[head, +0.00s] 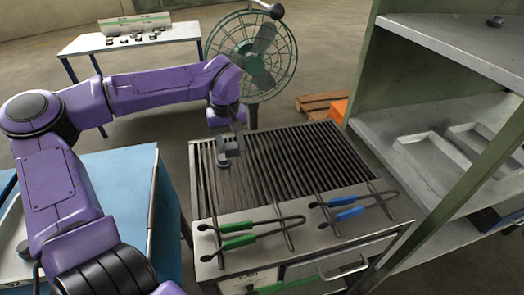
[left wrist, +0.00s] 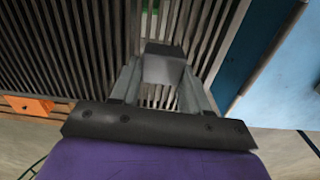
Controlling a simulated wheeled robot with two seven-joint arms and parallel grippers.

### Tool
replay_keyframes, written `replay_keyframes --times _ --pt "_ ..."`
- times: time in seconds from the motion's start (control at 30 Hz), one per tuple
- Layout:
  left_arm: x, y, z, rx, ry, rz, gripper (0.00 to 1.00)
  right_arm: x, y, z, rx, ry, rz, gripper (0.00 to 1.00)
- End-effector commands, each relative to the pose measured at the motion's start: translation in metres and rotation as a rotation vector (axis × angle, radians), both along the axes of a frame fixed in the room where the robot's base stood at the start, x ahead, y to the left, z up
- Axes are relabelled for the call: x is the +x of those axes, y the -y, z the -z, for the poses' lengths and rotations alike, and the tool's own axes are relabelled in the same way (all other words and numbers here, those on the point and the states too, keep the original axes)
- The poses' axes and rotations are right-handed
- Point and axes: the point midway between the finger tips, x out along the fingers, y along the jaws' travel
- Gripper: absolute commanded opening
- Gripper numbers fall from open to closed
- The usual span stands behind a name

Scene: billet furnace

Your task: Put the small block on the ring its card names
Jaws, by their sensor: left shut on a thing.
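My left gripper (head: 230,146) reaches down over the left part of the slatted grate (head: 300,165). It is shut on a small grey block (left wrist: 164,68), which shows between the fingers in the left wrist view. In the head view, a small dark shape (head: 223,161) shows under the fingertips; I cannot tell whether it is the block or a thing on the grate. No ring is clear. A small pale card with green marks (head: 236,282) is on the furnace front, too small to read. My right gripper is out of view.
Green-handled tongs (head: 238,241) and blue-handled tongs (head: 348,213) lie across the grate's front. A blue table (head: 128,190) stands left and green-framed shelving (head: 445,140) right. Behind are a fan (head: 262,62) and a table (head: 130,40) with several small items.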

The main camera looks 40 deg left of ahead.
Motion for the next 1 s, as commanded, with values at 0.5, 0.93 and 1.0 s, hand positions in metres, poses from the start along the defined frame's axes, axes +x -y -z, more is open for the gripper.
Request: replay_keyframes --times 0.5,0.93,1.0 --pt "0.099 0.001 0.082 0.003 -0.012 0.003 0.03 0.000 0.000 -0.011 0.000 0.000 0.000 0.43" --pt "0.098 0.002 0.111 0.001 -0.010 0.004 0.03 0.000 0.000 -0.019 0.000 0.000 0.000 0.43" --pt "0.097 0.002 0.113 0.000 -0.011 0.004 0.03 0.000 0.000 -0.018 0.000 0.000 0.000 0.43"
